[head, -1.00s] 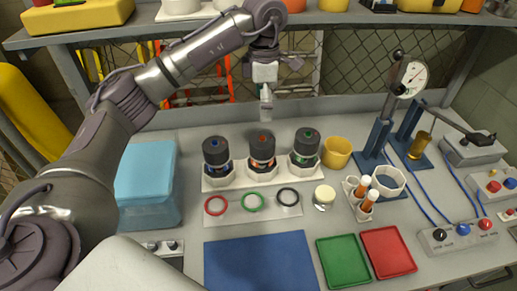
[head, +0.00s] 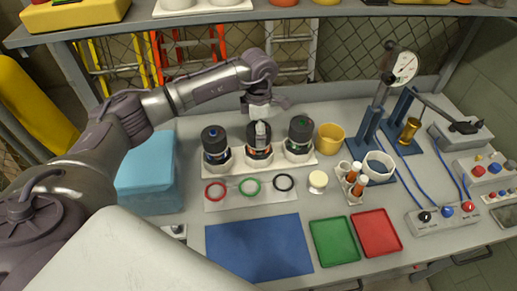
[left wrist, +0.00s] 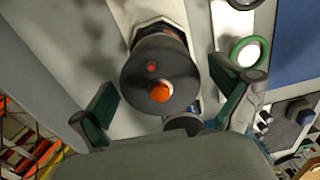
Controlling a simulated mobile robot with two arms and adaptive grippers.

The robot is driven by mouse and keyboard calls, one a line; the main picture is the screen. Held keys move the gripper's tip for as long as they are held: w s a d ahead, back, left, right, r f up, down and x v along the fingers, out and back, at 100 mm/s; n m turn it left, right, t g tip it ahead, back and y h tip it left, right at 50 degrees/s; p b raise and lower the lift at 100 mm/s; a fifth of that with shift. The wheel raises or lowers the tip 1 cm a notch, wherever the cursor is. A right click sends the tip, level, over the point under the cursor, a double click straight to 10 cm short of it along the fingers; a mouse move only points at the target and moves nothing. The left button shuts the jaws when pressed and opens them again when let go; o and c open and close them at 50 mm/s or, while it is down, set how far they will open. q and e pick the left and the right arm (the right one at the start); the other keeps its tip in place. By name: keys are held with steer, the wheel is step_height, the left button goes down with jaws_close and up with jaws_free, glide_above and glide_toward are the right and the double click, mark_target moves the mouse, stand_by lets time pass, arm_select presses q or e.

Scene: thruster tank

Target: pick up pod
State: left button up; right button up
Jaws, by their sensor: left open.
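Three dark cylindrical pods stand upright in white holders on a pale plate (head: 235,172): one with a blue dot (head: 214,138), one with orange (head: 251,143) in the middle, and one with green (head: 299,131). My left gripper (head: 261,131) is open over the middle pod and hides part of it in the head view. In the left wrist view, the orange-dotted pod top (left wrist: 158,76) lies between the two spread green-grey fingers (left wrist: 164,84), with gaps on both sides. My right gripper is not in view.
A yellow cup (head: 330,138) stands right of the pods. Red, green and black rings (head: 249,187) lie in front. A blue box (head: 148,180) is at left. A blue mat (head: 258,248), a green tray (head: 335,242) and a red tray (head: 376,234) lie in front.

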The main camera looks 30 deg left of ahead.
arm_select(q)
steer(key=shift+f, duration=0.35)
steer(key=c, duration=1.9)
steer(key=shift+o, duration=0.2)
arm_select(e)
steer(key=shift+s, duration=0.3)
arm_select(q)
steer(key=shift+r, duration=0.1)
steer(key=shift+w+r+b, duration=0.1)
steer(key=shift+r+b, duration=0.3)
steer(key=shift+r, duration=0.05)
steer(key=shift+r+b, duration=0.6)
steer(key=shift+r, duration=0.85)
steer(key=s+d+r+b, duration=0.3)
steer(key=d+r, duration=0.4)
steer(key=d, duration=0.3)
steer(key=shift+s+d+b, duration=0.3)
steer(key=shift+s+d, duration=0.1)
steer(key=shift+s, duration=0.5)
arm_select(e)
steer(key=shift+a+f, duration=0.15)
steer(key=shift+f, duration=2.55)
